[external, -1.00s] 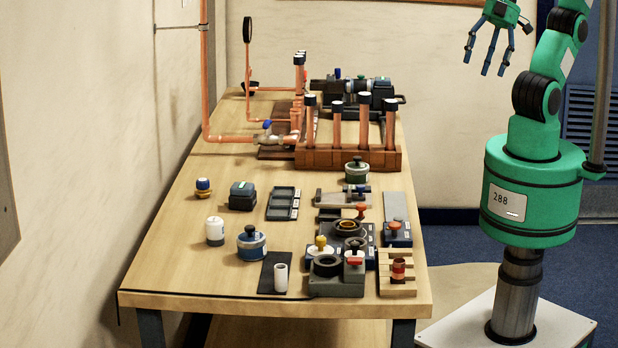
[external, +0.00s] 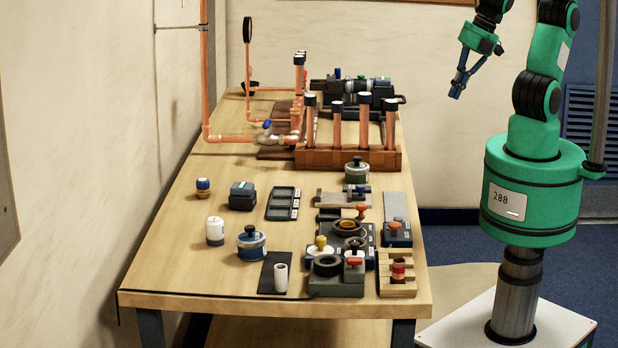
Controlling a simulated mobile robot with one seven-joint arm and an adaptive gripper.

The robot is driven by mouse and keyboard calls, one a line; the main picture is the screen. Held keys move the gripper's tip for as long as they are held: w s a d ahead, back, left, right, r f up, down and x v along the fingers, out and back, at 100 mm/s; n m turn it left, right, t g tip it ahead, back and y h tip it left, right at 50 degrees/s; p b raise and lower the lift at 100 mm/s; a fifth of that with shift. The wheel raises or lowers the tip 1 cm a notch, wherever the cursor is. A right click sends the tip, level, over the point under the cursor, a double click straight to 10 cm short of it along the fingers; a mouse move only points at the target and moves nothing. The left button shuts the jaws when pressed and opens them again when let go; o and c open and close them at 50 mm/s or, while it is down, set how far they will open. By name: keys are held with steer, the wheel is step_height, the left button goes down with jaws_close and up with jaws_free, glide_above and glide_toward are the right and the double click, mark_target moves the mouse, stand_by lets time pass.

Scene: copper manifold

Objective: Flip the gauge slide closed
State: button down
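My gripper (external: 462,84) hangs in the air to the right of the bench, well apart from everything on it. It is turned side-on, its blue fingers overlap, and no held object shows. A low grey fixture (external: 330,198) with a blue part on its right end lies on the right half of the bench; it may be the gauge slide, but I cannot tell for sure. Its open or closed position is too small to make out.
The wooden bench (external: 185,272) holds a copper manifold (external: 338,125) in a wooden rack at the back.

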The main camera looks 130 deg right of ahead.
steer(key=w+d+f+n+h, duration=0.2)
steer(key=w+f+n, duration=0.3)
steer(key=f+n, duration=0.3)
steer(key=w+d+f+n+h, duration=0.2)
steer(key=w+f+n, duration=0.4)
steer(key=f+n, duration=0.2)
steer(key=shift+w+d+f+g+h, duration=0.2)
steer(key=shift+f+g+h, duration=0.15)
steer(key=shift+f, duration=1.05)
steer(key=shift+d+f, duration=0.1)
steer(key=shift+f, duration=0.05)
steer(key=b, duration=0.3)
glide_toward(364, 196)
step_height(364, 196, down, 3)
steer(key=shift+s+d, duration=0.1)
steer(key=shift+d, duration=0.05)
steer(key=shift+w+d+f, duration=0.1)
steer(key=shift+w+d, duration=0.1)
steer(key=shift+d, duration=0.45)
steer(key=shift+w+d+f, duration=0.1)
steer(key=shift+w+d, duration=0.1)
steer(key=shift+d, duration=0.5)
